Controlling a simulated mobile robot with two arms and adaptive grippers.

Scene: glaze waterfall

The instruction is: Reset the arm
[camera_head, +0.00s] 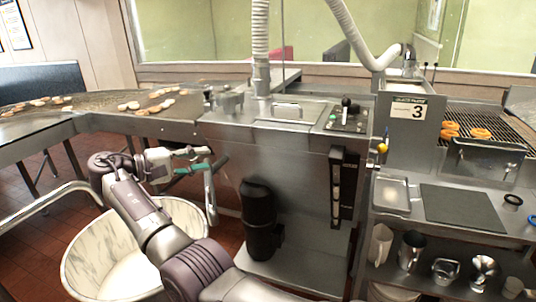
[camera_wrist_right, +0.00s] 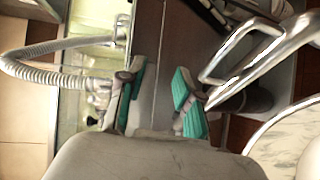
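My right arm comes in from the bottom of the head view, reaches up and left, then bends back to the right. My right gripper (camera_head: 208,161) ends it, in front of the steel glazing machine (camera_head: 290,150). In the right wrist view the gripper (camera_wrist_right: 157,103) has its two teal-padded fingers apart, with nothing seen between them. A grey metal bar (camera_head: 211,200) hangs by the fingertips in the head view; I cannot tell if they touch. My left gripper is not in view.
A white marbled bin (camera_head: 85,268) stands below my forearm. A conveyor table (camera_head: 105,122) with several rings lies at left. At right are a dark mat (camera_head: 462,207), a steel tray (camera_head: 392,194), a grill rack (camera_head: 480,121) with orange rings, and a shelf of metal jugs (camera_head: 411,250).

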